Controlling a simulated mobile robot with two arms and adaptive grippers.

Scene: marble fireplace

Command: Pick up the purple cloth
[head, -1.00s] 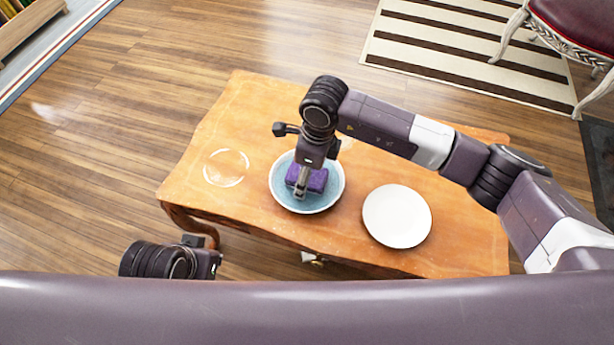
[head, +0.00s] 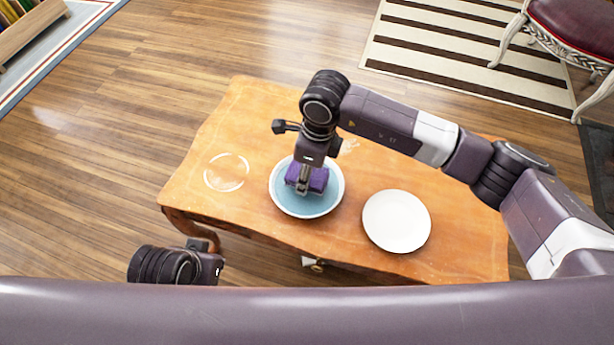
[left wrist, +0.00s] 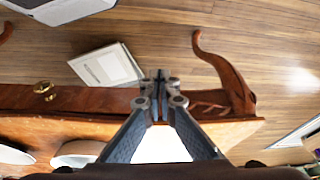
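The purple cloth (head: 318,180) is a small folded bundle at the light-blue bowl (head: 322,207) on the wooden table. My right gripper (head: 302,188) points down over the bowl, its fingers narrow and shut on the cloth. The cloth seems slightly above the bowl's bottom; the gripper hides part of it. My left gripper (left wrist: 160,76) is beside the table's near left edge, its fingertips together and empty in the left wrist view. In the head view its wrist shows, but its fingers are hidden.
A white plate (head: 397,221) lies right of the bowl and a clear glass dish (head: 227,172) left of it on the table (head: 245,115). A striped rug (head: 470,45) and a red chair (head: 575,30) are beyond. A pale book (left wrist: 105,66) lies on the floor.

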